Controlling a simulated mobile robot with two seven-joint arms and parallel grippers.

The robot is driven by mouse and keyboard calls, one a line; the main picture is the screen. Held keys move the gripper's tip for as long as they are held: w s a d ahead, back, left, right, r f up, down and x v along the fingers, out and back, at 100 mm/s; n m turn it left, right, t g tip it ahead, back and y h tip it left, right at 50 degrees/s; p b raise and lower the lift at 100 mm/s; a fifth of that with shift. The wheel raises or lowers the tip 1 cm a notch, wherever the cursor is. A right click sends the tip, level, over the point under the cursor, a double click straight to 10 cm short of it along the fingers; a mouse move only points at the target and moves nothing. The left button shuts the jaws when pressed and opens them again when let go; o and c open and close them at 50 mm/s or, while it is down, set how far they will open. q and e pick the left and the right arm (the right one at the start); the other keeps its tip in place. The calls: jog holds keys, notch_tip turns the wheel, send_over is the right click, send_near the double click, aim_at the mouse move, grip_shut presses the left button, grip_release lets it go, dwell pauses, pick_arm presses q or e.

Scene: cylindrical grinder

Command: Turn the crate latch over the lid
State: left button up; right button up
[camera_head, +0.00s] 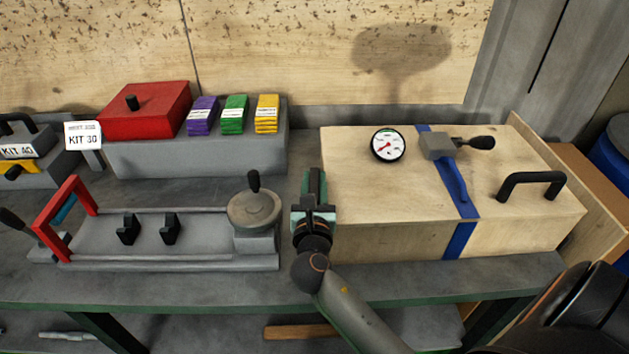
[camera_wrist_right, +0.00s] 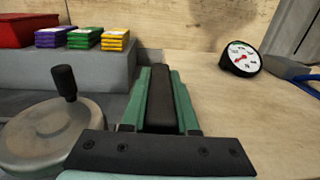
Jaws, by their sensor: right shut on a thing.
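The wooden crate (camera_head: 360,240) stands on the right part of the bench, with its pale lid (camera_head: 350,160) on top. My right gripper (camera_head: 313,185) is upright beside the crate's left edge. In the right wrist view its green fingers (camera_wrist_right: 160,95) are shut on a dark bar (camera_wrist_right: 160,105), which appears to be the crate latch. The fingers and wrist hide most of the bar, and its mounting cannot be seen. The bar is beside the lid's left edge, not across the lid. My left gripper is not in view.
A dial gauge (camera_head: 388,145), a blue strap (camera_head: 452,180) with a grey lever buckle (camera_head: 438,146), and a black handle (camera_head: 532,184) are on the lid. Left of the gripper are a handwheel (camera_head: 254,208) and a red-handled fixture (camera_head: 70,215). A grey step (camera_head: 190,155) holds coloured packs.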

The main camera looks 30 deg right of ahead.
grip_shut()
dwell(0.8)
